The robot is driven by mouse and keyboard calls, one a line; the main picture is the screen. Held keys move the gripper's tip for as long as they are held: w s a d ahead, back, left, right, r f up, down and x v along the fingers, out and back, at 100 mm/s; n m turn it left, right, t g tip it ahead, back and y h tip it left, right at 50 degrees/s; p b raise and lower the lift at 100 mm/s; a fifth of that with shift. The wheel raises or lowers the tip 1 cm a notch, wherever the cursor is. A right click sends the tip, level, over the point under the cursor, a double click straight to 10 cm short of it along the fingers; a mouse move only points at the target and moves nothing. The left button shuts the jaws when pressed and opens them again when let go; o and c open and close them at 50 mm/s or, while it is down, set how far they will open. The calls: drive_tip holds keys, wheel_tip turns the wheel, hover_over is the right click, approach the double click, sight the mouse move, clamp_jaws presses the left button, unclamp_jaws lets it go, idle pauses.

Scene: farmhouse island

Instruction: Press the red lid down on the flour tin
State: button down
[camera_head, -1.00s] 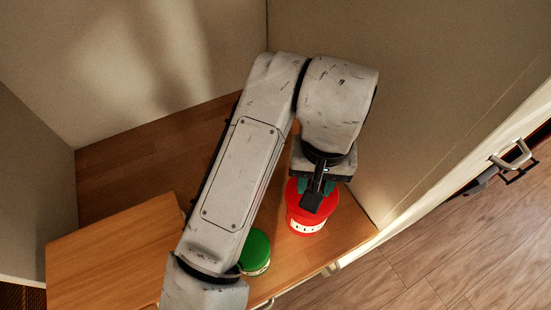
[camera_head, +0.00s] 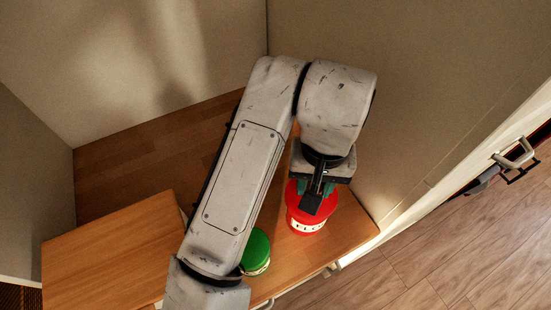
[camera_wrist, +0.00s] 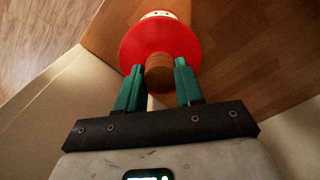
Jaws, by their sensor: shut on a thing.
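The red lid (camera_head: 295,205) sits over the flour tin (camera_head: 307,227), whose pale band with dark marks shows under it on the wooden surface. In the wrist view the red lid (camera_wrist: 160,38) is a wide disc with a brown round knob (camera_wrist: 159,72). My gripper (camera_head: 317,196) points down over the lid and hides part of it. In the wrist view my gripper (camera_wrist: 158,66) has its green fingers on either side of the knob, shut on it. Whether the lid is fully seated cannot be told; the rim is partly hidden.
A green-lidded tin (camera_head: 257,248) stands left of the flour tin, close beside my arm. A raised wooden block (camera_head: 105,250) is at the left. Beige walls (camera_head: 420,80) rise behind and to the right. The wooden floor (camera_head: 460,240) is clear at the lower right.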

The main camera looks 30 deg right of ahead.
drive_tip(key=shift+f, duration=0.3)
idle(0.4)
drive_tip(key=c, duration=0.6)
unclamp_jaws()
drive_tip(key=shift+c, duration=0.2)
drive_tip(key=shift+c, duration=0.5)
drive_tip(key=shift+c, duration=0.9)
wheel_tip(320, 180, up, 3)
drive_tip(key=shift+f+p, duration=0.1)
drive_tip(key=shift+p, duration=1.05)
drive_tip(key=shift+r+p, duration=0.35)
drive_tip(key=shift+r, duration=1.75)
